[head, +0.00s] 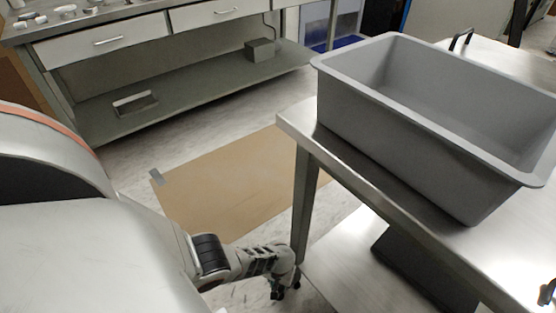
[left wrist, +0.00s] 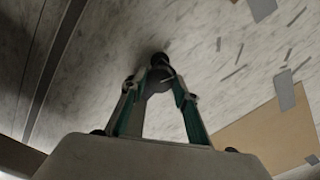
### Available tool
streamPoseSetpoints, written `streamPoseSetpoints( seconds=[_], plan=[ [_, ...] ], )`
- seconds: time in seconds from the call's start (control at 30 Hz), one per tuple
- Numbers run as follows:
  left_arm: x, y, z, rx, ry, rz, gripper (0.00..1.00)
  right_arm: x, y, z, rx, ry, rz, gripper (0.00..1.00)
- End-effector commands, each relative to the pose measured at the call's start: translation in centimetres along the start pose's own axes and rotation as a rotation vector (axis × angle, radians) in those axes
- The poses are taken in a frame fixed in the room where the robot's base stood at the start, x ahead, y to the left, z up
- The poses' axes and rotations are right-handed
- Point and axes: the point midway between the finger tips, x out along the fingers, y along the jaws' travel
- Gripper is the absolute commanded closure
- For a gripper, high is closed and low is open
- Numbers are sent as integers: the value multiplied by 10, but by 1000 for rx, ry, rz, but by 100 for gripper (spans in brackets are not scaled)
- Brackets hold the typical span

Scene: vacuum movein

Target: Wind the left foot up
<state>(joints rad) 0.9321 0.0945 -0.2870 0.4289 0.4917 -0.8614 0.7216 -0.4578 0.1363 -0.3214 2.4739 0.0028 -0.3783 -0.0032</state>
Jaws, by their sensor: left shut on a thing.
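My left gripper (head: 284,287) is low by the near left leg of the steel table, partly cut off by the bottom of the head view. In the left wrist view the left gripper (left wrist: 158,82) is shut on a dark round foot (left wrist: 158,62), with the pale, streaked floor behind it. The table's left leg (head: 305,205) runs down beside the gripper in the head view. The foot itself cannot be made out there. A small black part at the lower right edge of the head view may be my right gripper (head: 547,292); its fingers cannot be made out.
A large grey tub (head: 400,130) stands on the steel table (head: 360,165). Below is a lower shelf (head: 350,260) with a dark object on it. A brown sheet (head: 235,185) lies taped on the floor. A workbench (head: 180,85) with drawers stands behind.

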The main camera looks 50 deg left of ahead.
Motion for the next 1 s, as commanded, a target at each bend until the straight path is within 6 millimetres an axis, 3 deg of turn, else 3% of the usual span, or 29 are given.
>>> streamPoseSetpoints(
  seconds=[0.3, 0.8, 0.83, 0.87, 1.0],
  plan=[
    [1, 1, 3, -105, -4, 0, 92, 0, 1, -3, -2, 6, 2, 73],
    [2, 0, 2, -119, -3, 0, 92, 1, 1, -3, -2, 7, 1, 73],
    [2, 0, 2, -119, -3, 0, 65, 1, 0, -3, -2, 7, 1, 73],
    [2, 0, 2, -119, -3, 0, 57, 1, 0, -3, -2, 7, 1, 73],
    [1, 0, 2, -119, -2, 0, 53, 1, 0, -3, -1, 8, 0, 73]
  ],
)
